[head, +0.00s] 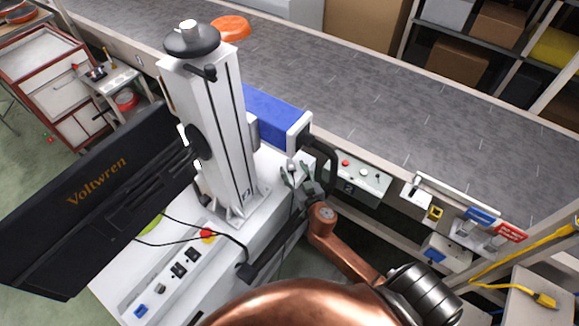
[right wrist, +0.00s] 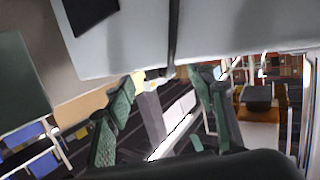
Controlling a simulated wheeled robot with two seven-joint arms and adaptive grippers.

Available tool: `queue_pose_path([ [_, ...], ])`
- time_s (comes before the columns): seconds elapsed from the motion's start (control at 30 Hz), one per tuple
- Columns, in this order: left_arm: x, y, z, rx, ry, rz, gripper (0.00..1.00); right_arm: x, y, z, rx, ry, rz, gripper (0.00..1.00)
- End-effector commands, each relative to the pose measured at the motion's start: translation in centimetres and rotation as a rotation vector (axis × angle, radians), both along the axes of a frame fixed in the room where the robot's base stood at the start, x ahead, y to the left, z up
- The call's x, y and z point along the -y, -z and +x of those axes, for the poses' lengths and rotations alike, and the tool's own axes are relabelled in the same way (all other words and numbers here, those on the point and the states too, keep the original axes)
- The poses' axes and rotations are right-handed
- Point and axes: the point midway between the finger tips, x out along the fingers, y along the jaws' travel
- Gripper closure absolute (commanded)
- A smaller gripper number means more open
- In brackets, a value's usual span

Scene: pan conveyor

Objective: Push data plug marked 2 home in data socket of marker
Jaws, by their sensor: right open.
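The marker (head: 215,135) is a tall white column machine on a white cabinet, with a blue box (head: 272,115) on its right side. My right gripper (head: 294,176) is open just below the white end of the blue box, beside the cabinet's right edge. In the right wrist view its two green-padded fingers (right wrist: 160,120) stand wide apart, with a pale bar behind the gap. I cannot make out a data plug marked 2 or the data socket. My left gripper is out of view.
A black monitor (head: 95,195) stands at left. Black cables cross the cabinet (head: 120,280). A grey conveyor (head: 350,85) runs behind. A grey control box (head: 358,181) sits on its near edge. At right, a yellow cable (head: 515,258) and a yellow plug (head: 545,300) lie near a white box.

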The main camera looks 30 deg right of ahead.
Motion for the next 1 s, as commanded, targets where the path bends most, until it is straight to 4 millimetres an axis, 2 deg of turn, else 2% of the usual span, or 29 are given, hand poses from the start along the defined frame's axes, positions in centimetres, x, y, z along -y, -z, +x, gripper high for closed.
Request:
queue_pose_path([
  [0.1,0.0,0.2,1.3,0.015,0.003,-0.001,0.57,0.2,0.4,1.5,0.0,-0.001,-0.002,0.5],
  [0.27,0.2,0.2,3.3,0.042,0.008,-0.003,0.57,0.3,0.4,2.1,-0.001,-0.001,0.001,0.5],
  [0.43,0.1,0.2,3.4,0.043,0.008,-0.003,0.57,0.2,0.4,2.1,-0.001,-0.002,0.002,0.51],
  [0.73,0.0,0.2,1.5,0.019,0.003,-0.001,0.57,0.2,0.4,2.1,-0.001,-0.002,0.002,0.71],
  [1.0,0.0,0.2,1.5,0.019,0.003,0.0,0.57,0.2,0.4,2.1,-0.001,-0.002,0.002,0.9],
])
